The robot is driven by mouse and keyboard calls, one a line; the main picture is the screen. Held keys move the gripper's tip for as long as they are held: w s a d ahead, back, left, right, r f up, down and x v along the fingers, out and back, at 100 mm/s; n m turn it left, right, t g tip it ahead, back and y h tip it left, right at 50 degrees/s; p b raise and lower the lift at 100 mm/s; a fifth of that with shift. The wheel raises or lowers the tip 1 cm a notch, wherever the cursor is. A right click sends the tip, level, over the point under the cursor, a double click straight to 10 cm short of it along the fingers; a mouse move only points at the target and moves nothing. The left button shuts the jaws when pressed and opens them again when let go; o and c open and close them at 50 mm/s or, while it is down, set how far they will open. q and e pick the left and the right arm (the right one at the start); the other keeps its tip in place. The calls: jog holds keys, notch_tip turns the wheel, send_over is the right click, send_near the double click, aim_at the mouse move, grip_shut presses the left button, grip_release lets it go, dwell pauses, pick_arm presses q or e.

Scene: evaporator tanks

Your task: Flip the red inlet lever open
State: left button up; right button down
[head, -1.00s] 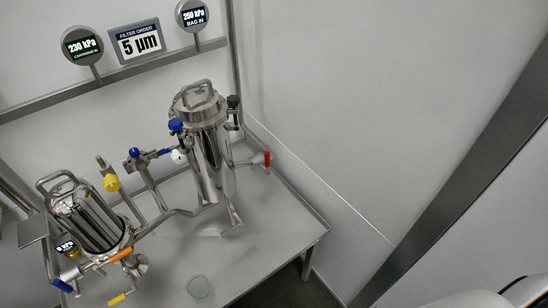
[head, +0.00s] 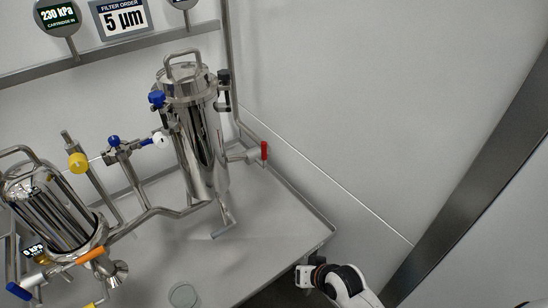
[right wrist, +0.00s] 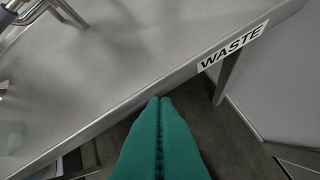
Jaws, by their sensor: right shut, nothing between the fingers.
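The red lever (head: 264,151) sits on a short pipe at the right side of the tall steel vessel (head: 200,150) in the head view. It stands roughly upright, across the pipe. My right gripper (right wrist: 160,102) shows in the right wrist view as two green fingers, pressed together and empty, near the table's front edge. In the head view my right arm is at the lower right, beyond the table corner, well apart from the lever. My left gripper is in neither view now.
The steel table (head: 300,225) has clear space at its right. A small glass dish (head: 183,294) lies in front. A WASTE label (right wrist: 232,47) is on the table edge. A wall stands behind the lever.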

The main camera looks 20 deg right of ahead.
jog(key=w+r+t, duration=0.1)
jog(key=w+r, duration=0.1)
jog(key=w+r+m+t+y, duration=0.1)
jog(key=w+r, duration=0.1)
jog(key=shift+w+a+m+b, duration=0.2)
jog(key=shift+w+m+b, duration=0.1)
jog(key=shift+w+b, duration=0.1)
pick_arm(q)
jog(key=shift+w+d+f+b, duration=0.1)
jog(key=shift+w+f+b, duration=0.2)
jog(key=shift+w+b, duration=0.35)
pick_arm(e)
jog(key=w+d+r+m+t, duration=0.3)
jog(key=w+r+m+t, duration=0.1)
jog(key=w+r, duration=0.3)
jog(key=w+d+r+m+t, duration=0.4)
jog(key=w+r+m, duration=0.3)
jog(key=w, duration=0.2)
jog(key=shift+w, duration=0.25)
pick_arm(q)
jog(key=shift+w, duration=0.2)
pick_arm(e)
jog(key=shift+r, duration=0.1)
